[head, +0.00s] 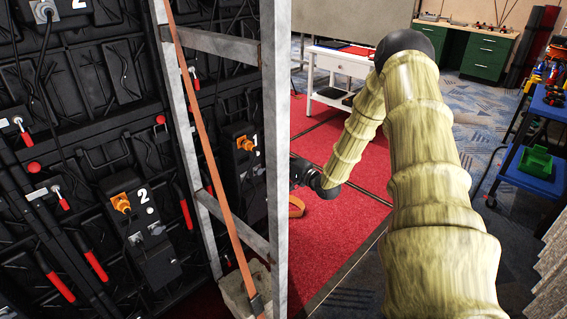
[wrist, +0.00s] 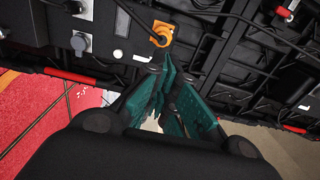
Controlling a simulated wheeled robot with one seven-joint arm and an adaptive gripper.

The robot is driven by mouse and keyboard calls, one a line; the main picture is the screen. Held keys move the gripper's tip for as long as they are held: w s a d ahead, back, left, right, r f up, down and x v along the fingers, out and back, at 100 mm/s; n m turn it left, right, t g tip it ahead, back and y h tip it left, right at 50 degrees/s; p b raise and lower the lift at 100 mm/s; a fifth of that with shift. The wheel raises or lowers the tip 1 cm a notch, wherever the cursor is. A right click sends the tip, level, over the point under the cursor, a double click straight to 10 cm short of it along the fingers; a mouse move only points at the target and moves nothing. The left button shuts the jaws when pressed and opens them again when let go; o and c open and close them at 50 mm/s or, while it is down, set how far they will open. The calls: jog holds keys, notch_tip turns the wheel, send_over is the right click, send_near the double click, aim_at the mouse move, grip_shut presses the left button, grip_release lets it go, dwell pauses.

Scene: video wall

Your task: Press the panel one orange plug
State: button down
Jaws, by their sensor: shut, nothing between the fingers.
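In the head view, the box marked 1 (head: 239,160) hangs on the black video wall and carries the panel one orange plug (head: 245,143). A similar box marked 2 (head: 140,235) with its own orange plug (head: 121,203) is nearer, at left. In the wrist view, an orange plug (wrist: 161,34) with a black cable sits just beyond the tips of my gripper (wrist: 165,62). No number shows there. My teal fingers are shut and empty. I cannot tell whether the tips touch the plug. In the head view the fingers are hidden behind the grey post.
A grey metal frame post (head: 274,150) with an orange strap (head: 215,165) stands between the head camera and box 1. Red-handled latches (head: 92,258) stick out from the wall. Red carpet (head: 350,215) lies to the right. A blue cart (head: 530,170) stands at far right.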

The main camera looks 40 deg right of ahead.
aim_at(252, 148)
jog(key=w, duration=0.9)
jog(key=shift+w+a+p, duration=0.25)
jog(key=shift+a+p, duration=0.05)
jog(key=shift+a, duration=0.1)
